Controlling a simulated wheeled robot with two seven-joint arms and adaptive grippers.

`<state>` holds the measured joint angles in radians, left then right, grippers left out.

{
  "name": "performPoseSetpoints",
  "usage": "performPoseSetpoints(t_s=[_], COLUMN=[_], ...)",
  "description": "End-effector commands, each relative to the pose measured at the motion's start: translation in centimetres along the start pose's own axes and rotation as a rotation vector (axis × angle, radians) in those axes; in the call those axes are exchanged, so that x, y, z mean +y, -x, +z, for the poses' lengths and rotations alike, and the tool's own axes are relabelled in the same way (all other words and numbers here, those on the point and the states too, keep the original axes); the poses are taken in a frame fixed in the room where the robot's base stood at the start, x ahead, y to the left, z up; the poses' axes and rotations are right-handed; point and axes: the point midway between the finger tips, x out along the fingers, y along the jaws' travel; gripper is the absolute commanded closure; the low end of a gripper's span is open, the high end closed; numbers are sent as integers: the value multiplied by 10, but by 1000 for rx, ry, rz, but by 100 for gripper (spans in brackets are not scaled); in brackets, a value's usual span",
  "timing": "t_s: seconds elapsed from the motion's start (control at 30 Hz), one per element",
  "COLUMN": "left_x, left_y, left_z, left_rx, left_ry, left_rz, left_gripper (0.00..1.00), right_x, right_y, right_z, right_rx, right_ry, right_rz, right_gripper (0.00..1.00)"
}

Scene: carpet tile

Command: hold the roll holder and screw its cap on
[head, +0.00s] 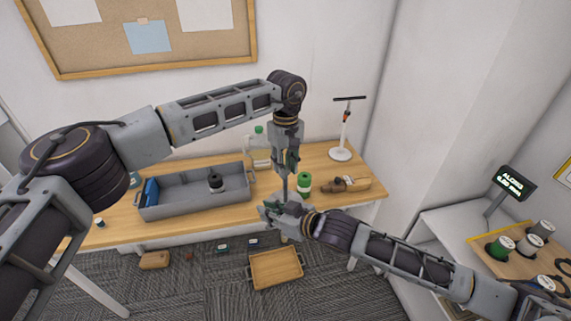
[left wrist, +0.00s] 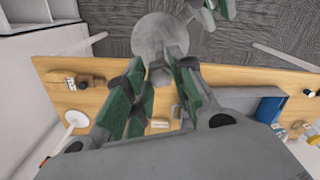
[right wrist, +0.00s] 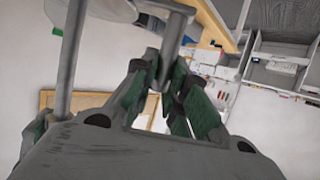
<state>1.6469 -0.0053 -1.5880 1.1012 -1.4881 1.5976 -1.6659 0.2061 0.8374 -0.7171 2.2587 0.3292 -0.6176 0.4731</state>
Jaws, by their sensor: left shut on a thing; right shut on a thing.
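The roll holder shows as a thin grey rod (head: 285,187) between my two grippers in the head view. Its round grey base (left wrist: 160,35) lies beyond the left fingers in the left wrist view. A second upright rod (right wrist: 70,60) shows at left in the right wrist view.
The wooden table (head: 215,222) behind bears a grey tray (head: 175,207) with a black spool (head: 215,183), a green spool (head: 304,182) and a white stand (head: 341,153). A wooden tray (head: 275,268) lies on the carpet. Several spools stand on the right-hand counter (head: 447,225).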

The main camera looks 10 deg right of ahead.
Motion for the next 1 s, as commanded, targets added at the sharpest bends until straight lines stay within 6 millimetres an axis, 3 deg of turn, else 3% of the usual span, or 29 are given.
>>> performPoseSetpoints(t_s=[0.27,1.0], left_x=[0,0], left_y=[0,0], left_z=[0,0], left_rx=[0,0], left_ry=[-124,-727], left_rz=[0,-2], left_gripper=[94,94], right_x=[0,0], right_y=[0,0], right_z=[-1,0], right_rx=[2,1], right_ry=[1,0], right_rz=[0,0], right_gripper=[100,100])
